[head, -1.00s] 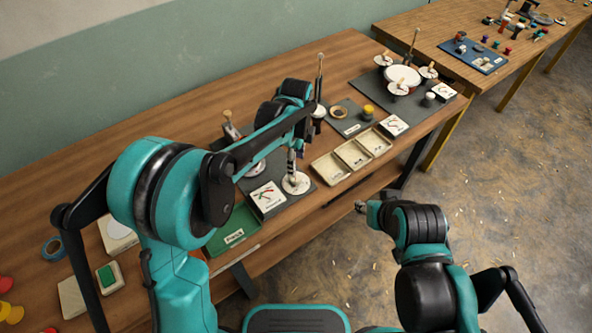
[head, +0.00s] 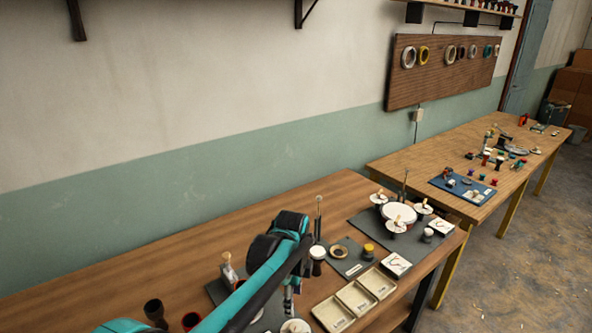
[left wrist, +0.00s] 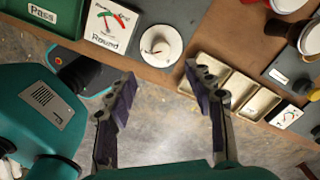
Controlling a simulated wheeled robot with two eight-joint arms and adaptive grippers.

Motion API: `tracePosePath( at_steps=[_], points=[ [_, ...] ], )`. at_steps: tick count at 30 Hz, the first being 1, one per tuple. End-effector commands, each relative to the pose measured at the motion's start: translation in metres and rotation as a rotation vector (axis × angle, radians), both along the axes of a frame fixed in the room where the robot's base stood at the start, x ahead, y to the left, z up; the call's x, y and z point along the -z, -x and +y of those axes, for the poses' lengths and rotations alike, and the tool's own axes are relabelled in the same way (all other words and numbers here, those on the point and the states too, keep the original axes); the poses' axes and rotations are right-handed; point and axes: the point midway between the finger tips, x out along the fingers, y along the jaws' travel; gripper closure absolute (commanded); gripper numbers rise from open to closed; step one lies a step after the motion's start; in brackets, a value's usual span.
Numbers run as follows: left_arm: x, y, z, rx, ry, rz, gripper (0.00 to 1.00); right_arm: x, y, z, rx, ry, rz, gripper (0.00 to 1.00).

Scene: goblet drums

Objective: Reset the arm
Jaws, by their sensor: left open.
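My left arm reaches over the near workbench in the head view, with its left gripper (head: 290,300) low and partly hidden by the arm. The left wrist view shows the left gripper (left wrist: 160,75) with its two dark fingers spread wide and nothing between them. A white round disc with a small knob (left wrist: 160,45) lies at the bench edge beyond the fingers; part of this disc shows in the head view (head: 295,326). My right gripper is not seen.
A green tray marked Pass (left wrist: 42,14) and a card marked Round (left wrist: 108,24) lie near the disc. Cream trays (head: 332,313) line the bench front. A dark mat (head: 375,237) holds a drum (head: 399,213) and small stands. A second bench (head: 440,164) stands behind right.

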Motion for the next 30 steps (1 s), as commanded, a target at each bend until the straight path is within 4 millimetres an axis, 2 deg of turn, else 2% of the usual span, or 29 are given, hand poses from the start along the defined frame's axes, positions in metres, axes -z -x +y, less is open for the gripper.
tracePosePath(
  at_steps=[6, 12, 17, 21, 25, 30],
  points=[
    [-0.037, 0.039, 0.051, -0.398, 0.061, -0.117, 0.47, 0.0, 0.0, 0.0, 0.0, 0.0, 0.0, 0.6],
    [-0.056, 0.091, 0.101, -0.865, 0.178, -0.242, 0.47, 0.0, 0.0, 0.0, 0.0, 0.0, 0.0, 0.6],
    [-0.055, 0.133, 0.133, -1.228, 0.307, -0.326, 0.47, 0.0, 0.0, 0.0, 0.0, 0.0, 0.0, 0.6],
    [-0.044, 0.164, 0.154, -1.5, 0.429, -0.378, 0.47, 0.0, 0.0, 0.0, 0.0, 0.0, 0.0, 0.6],
    [-0.035, 0.182, 0.165, -1.671, 0.52, -0.405, 0.47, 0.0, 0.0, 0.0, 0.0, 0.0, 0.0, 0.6],
    [-0.029, 0.19, 0.17, -1.765, 0.576, -0.417, 0.47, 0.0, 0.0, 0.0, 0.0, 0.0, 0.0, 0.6]
  ],
)
